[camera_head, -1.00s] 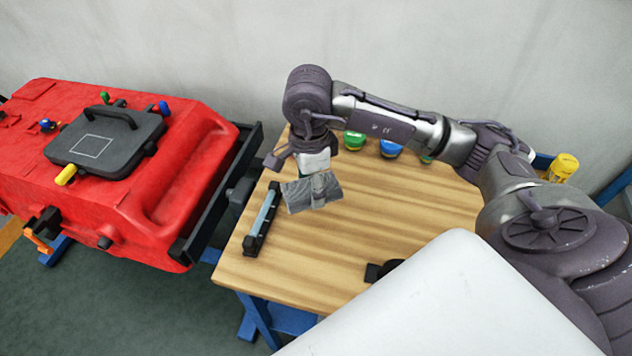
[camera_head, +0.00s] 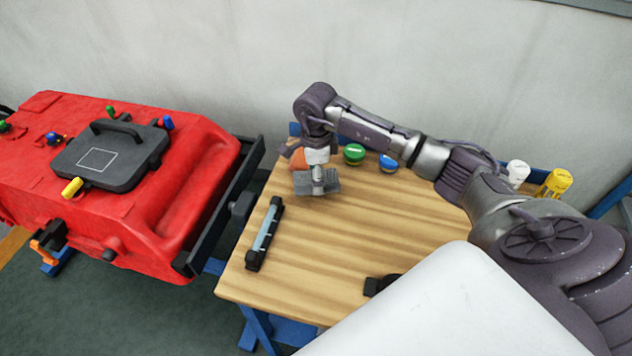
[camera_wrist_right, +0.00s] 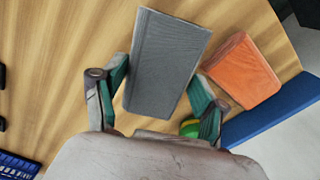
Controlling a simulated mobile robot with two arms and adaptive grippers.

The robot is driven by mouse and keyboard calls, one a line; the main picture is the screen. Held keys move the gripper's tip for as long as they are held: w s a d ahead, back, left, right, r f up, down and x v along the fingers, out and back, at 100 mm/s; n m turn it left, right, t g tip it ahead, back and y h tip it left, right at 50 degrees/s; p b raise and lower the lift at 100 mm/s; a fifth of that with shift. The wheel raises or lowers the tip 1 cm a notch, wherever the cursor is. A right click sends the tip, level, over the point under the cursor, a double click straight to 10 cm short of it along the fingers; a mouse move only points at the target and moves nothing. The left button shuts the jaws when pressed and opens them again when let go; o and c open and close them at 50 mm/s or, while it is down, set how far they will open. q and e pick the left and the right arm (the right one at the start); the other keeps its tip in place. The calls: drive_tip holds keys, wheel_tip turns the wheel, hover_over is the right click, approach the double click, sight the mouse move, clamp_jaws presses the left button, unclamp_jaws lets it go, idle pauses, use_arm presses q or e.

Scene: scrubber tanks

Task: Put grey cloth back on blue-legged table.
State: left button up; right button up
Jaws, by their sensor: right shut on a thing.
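The grey cloth (camera_head: 302,184) is a small flat rectangle at the back left of the wooden-topped, blue-legged table (camera_head: 350,240). My right gripper (camera_head: 318,180) points down and is shut on the grey cloth. In the right wrist view the grey cloth (camera_wrist_right: 168,62) extends from between the fingers of my right gripper (camera_wrist_right: 155,85), over the wood. I cannot tell whether the cloth touches the table top. My left gripper is out of view.
An orange folded cloth (camera_wrist_right: 242,70) lies close beside the grey one. Green (camera_head: 354,154) and blue (camera_head: 389,162) lidded containers stand at the back. A black-ended bar (camera_head: 264,235) lies left. The red machine (camera_head: 190,190) stands left of the table. The table's middle is clear.

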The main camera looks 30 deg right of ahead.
wheel_tip(320, 180, down, 3)
drive_tip(key=shift+s+f+p, duration=0.1)
drive_tip(key=shift+p, duration=0.4)
drive_tip(key=shift+f, duration=0.15)
drive_tip(key=shift+f+b, duration=0.15)
drive_tip(key=shift+b, duration=0.15)
drive_tip(key=o, duration=1.1)
drive_tip(key=shift+r, duration=0.2)
drive_tip(key=shift+r+p, duration=0.2)
drive_tip(key=shift+p, duration=0.15)
wheel_tip(320, 180, up, 10)
drive_tip(key=b, duration=0.3)
drive_tip(key=shift+r, duration=0.9)
